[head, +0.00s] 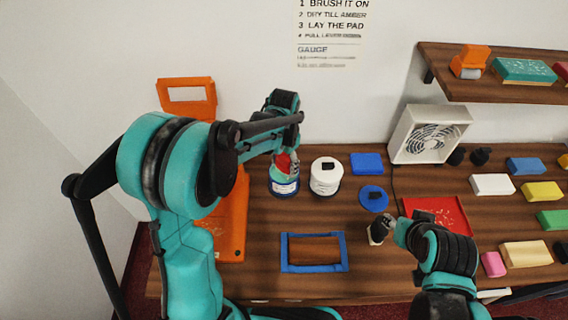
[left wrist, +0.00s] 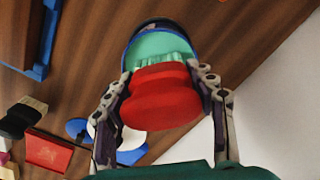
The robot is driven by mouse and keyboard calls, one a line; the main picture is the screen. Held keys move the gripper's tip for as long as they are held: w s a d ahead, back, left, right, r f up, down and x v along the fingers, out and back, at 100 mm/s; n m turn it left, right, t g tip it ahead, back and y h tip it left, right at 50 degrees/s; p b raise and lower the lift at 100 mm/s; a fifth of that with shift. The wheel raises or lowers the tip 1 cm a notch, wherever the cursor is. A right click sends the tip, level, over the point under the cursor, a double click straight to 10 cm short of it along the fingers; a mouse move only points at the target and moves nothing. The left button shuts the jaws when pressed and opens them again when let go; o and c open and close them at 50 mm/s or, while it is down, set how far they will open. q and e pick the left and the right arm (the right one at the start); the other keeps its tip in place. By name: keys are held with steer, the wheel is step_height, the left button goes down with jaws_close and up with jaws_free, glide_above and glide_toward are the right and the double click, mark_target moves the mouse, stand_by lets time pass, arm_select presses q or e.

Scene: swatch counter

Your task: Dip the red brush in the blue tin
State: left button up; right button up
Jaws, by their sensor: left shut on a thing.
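My left gripper (head: 287,160) is shut on the red brush (head: 283,162) and holds it above the blue tin (head: 285,187), at the back of the counter. In the left wrist view the brush's red body (left wrist: 160,95) sits between both fingers (left wrist: 163,100). A pale green part lies beyond it, against the blue-rimmed tin (left wrist: 127,48). I cannot tell how deep the brush tip reaches, as the hand and the brush hide the tin's mouth. My right gripper (head: 396,232) is low over the front middle, beside a small dark and beige brush (head: 377,232); its fingers are not clear.
A white tin (head: 326,177) stands just right of the blue tin. A blue round lid (head: 373,198), a blue pad (head: 367,163) and a red tray (head: 437,213) lie further right. A blue frame (head: 314,269) lies in front. An orange stand (head: 236,225) is at the left.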

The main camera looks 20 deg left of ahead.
arm_select(q)
steer(key=shift+r+p, duration=2.1)
steer(key=shift+r, duration=1.1)
steer(key=shift+f, duration=0.1)
